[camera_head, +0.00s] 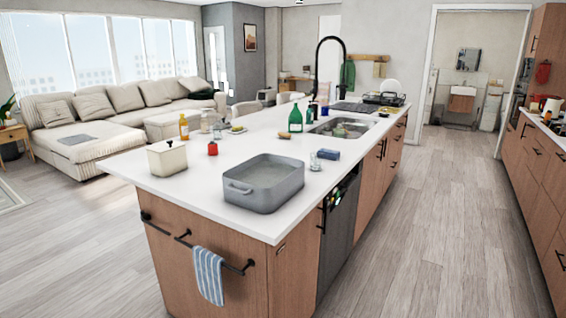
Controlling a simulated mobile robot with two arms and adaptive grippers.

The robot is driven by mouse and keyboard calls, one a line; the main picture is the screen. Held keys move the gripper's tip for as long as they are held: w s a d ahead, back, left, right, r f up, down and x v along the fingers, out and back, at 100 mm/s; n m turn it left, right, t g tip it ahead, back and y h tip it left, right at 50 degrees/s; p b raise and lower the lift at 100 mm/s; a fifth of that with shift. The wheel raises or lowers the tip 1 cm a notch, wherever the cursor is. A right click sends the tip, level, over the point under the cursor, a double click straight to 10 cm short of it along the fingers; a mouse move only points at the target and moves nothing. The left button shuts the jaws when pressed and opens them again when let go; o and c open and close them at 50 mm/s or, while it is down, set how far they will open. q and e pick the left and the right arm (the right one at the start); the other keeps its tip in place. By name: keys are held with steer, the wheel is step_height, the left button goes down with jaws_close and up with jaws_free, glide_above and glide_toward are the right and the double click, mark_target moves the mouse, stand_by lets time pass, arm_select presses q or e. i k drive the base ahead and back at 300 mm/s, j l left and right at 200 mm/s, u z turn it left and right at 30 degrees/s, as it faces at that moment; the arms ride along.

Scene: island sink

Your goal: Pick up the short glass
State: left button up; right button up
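A short clear glass (315,161) stands upright on the white island top (215,205), near the island's right edge. It is small and see-through in the head view. It stands just behind the grey roasting pan and just left of a blue sponge-like block. Neither of my grippers shows in the head view.
The grey pan (263,184) fills the island's near end. A blue block (328,154), a brown brush-like item (284,135), a red jar (212,148), a cream box (167,158) and a green bottle (295,120) stand around. The sink (343,128) lies behind. Floor (430,220) on the right is clear.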

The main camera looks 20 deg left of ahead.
mark_target(316, 157)
steer(key=i+l+u, duration=0.35)
steer(key=i, duration=0.25)
steer(key=i+l+u, duration=0.4)
steer(key=l, duration=0.35)
steer(key=i+j, duration=0.05)
steer(key=i, duration=0.05)
